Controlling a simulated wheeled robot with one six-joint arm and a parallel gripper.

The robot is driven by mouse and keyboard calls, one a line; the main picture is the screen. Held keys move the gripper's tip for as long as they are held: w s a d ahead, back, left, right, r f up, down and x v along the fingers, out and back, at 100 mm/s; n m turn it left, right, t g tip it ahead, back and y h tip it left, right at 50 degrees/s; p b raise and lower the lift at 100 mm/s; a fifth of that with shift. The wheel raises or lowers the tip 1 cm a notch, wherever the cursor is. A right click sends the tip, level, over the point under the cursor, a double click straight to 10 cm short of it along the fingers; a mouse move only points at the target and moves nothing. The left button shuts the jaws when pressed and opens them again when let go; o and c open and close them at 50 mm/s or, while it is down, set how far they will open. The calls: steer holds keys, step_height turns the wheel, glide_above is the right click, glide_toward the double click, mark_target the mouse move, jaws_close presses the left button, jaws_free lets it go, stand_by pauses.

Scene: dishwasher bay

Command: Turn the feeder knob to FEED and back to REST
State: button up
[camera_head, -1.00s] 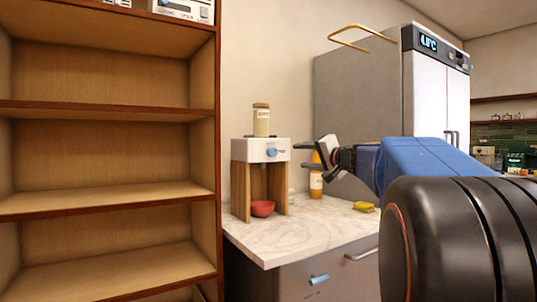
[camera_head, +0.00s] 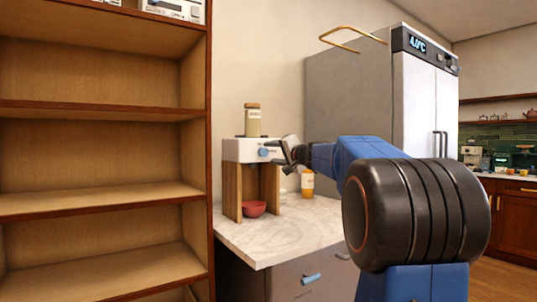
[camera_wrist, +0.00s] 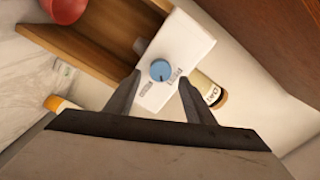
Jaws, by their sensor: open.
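The feeder (camera_head: 236,150) has a white top block on wooden side legs and stands on the marble counter. Its blue knob (camera_head: 264,152) is on the front of the white block; in the wrist view the knob (camera_wrist: 160,70) shows a pointer mark, with small labels beside it that I cannot read clearly. My gripper (camera_head: 285,151) is open and close in front of the knob. In the wrist view the fingers (camera_wrist: 158,95) straddle the view of the knob, apart from it as far as I can tell.
A jar (camera_head: 253,120) stands on top of the feeder and a red bowl (camera_head: 254,208) sits below it. An orange-labelled bottle (camera_head: 307,184) stands behind my arm. Wooden shelves (camera_head: 100,113) are at left, a tall grey fridge (camera_head: 350,110) at right. The counter front (camera_head: 270,245) is clear.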

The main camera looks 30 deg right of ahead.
mark_target(266, 153)
steer(key=shift+w, duration=1.65)
steer(key=shift+a, duration=0.1)
steer(key=c, duration=1.1)
steer(key=shift+o, duration=0.2)
steer(key=shift+m, duration=0.3)
steer(key=m, duration=0.4)
steer(key=shift+f+m, duration=0.1)
steer(key=shift+m, duration=1.7)
